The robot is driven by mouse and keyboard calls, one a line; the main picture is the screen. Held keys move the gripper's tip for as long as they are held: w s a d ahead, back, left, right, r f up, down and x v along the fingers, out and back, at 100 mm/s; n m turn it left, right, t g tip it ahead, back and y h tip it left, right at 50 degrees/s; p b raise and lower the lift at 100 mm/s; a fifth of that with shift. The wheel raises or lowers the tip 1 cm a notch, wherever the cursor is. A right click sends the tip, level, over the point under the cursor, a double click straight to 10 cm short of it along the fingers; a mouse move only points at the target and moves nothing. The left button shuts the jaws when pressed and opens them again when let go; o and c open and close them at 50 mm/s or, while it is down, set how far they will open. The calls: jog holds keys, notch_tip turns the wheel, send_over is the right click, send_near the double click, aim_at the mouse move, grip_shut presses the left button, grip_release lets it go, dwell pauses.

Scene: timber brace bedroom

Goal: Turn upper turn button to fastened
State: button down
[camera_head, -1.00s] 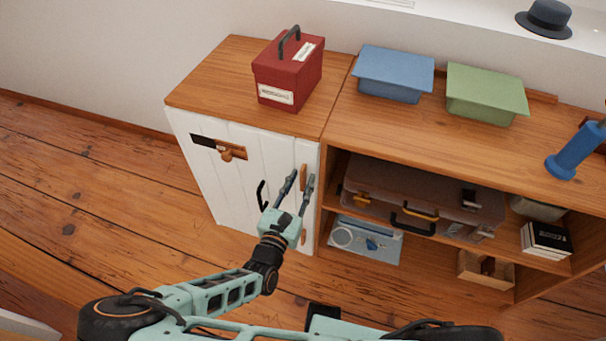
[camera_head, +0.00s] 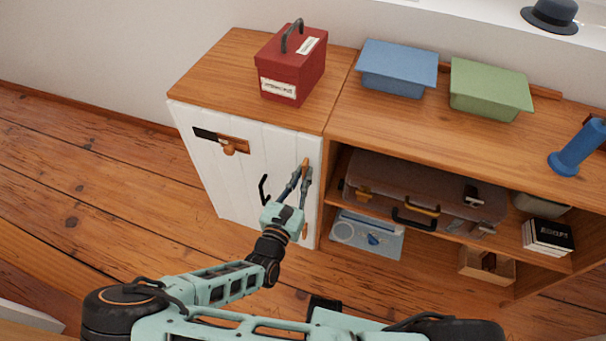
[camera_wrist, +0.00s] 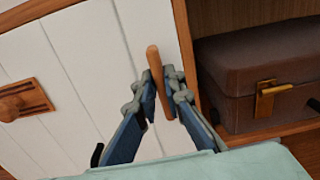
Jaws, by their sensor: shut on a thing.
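The white plank door (camera_head: 240,175) of the cabinet is flush with the front. The upper turn button (camera_head: 305,163), a slim wooden bar, stands roughly upright near the door's right edge; it also shows in the wrist view (camera_wrist: 154,62). My gripper (camera_head: 300,178) is shut on it, one blue-padded finger on each side, as the wrist view shows. The fingers hide part of the button. Lower on the same edge a second wooden turn button (camera_head: 304,231) shows partly behind my gripper.
A black hooked handle (camera_head: 264,188) stands out left of my gripper. A wooden latch with a knob (camera_head: 229,148) is at the door's upper left. Right of the door, an open shelf holds a brown suitcase (camera_head: 365,172). A red box (camera_head: 290,75) stands on top.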

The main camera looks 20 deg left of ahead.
jog(key=shift+r, duration=0.1)
jog(key=n+p, duration=0.2)
jog(key=n, duration=0.1)
jog(key=shift+a, duration=0.1)
jog(key=n, duration=0.4)
jog(key=n+p, duration=0.1)
jog(key=n, duration=0.4)
jog(key=f+n, duration=0.1)
jog(key=n, duration=0.4)
jog(key=shift+w+a+p, duration=0.1)
jog(key=shift+a+p, duration=0.2)
jog(key=shift+a, duration=0.1)
jog(key=shift+n, duration=0.4)
